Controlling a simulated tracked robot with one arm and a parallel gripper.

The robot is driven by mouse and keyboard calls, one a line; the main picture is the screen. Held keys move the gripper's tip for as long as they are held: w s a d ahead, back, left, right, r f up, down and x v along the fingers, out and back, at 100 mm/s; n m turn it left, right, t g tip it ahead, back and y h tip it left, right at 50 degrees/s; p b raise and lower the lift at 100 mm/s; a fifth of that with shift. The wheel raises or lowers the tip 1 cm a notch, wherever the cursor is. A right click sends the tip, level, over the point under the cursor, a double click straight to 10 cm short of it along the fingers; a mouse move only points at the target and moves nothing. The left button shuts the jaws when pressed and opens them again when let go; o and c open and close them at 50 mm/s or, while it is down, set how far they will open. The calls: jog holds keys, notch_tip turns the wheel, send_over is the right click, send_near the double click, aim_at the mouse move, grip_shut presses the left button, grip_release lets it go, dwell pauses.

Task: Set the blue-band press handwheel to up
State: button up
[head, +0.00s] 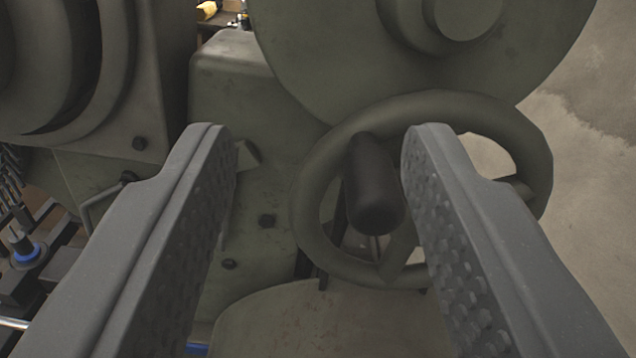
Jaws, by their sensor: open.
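The handwheel (322,232) is a dark green ring with spokes, at the centre right of the head view. Its dark knob handle (376,200) sticks out toward me from the left part of the wheel. My gripper (320,140) is open, with one finger left of the knob and the other just right of it, overlapping the wheel in the picture. The jaws hold nothing, and I cannot tell whether the right finger touches the knob. The right finger hides part of the wheel's rim and spokes. A bit of blue (197,349) shows at the bottom edge.
The green press body (225,90) stands behind the wheel, with a large round housing (420,70) above it. Another grey machine (150,60) fills the upper left. A tool with a blue ring (28,256) is at the far left. Bare floor (590,200) shows at right.

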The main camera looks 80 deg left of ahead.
jog(key=s+d+b, duration=0.3)
jog(key=d, duration=0.4)
jog(key=shift+d+r+b, duration=0.3)
jog(key=shift+d+r, duration=0.1)
jog(key=shift+r, duration=0.05)
